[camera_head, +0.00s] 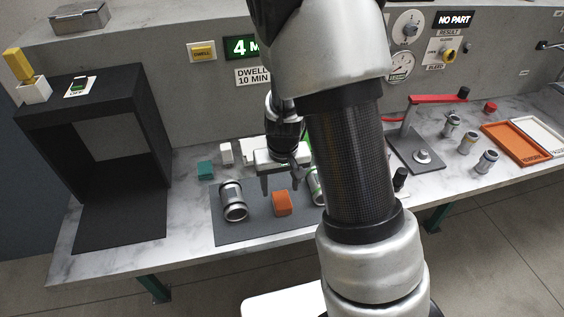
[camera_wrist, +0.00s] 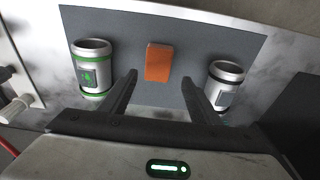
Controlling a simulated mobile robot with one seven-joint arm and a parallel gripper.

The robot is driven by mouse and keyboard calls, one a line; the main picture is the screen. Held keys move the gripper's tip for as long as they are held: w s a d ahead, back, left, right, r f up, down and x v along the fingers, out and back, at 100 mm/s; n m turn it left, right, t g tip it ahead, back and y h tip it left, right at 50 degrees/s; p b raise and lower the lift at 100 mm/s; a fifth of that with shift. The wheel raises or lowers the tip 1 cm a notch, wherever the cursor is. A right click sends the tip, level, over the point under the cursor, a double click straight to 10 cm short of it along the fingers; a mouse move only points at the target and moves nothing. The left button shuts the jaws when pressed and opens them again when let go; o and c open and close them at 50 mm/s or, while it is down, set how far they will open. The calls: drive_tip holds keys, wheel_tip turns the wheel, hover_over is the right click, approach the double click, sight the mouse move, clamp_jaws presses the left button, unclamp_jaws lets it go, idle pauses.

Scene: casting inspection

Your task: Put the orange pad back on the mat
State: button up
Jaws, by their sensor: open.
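The orange pad (camera_head: 282,203) rests on the dark grey mat (camera_head: 262,232), between two metal cylinders. It also shows in the wrist view (camera_wrist: 158,62), lying on the mat (camera_wrist: 190,30) just beyond the fingertips and roughly centred between them. My gripper (camera_head: 282,188) is open and empty above the mat, just behind the pad in the head view. In the wrist view my gripper (camera_wrist: 162,80) has its two fingers spread wide, with a gap between them and the pad. The pad looks free of the fingers.
A dark-banded cylinder (camera_head: 233,201) stands on the mat left of the pad; a green-banded cylinder (camera_wrist: 90,68) is on the other side. A teal block (camera_head: 205,170) and a white block (camera_head: 226,153) sit behind. A black booth (camera_head: 150,130) stands at left.

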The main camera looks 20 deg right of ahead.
sight(282, 205)
drive_tip(key=s+r+t+y+p, duration=0.1)
drive_tip(key=s+r, duration=0.4)
drive_tip(key=r, duration=0.7)
drive_tip(key=s+r+t, duration=0.1)
drive_tip(key=s+r, duration=0.4)
drive_tip(key=r, duration=0.7)
drive_tip(key=s+r+t+h, duration=0.1)
drive_tip(key=s+r, duration=0.4)
drive_tip(key=s, duration=0.3)
drive_tip(key=shift+d+t, duration=0.25)
drive_tip(key=shift+t, duration=0.15)
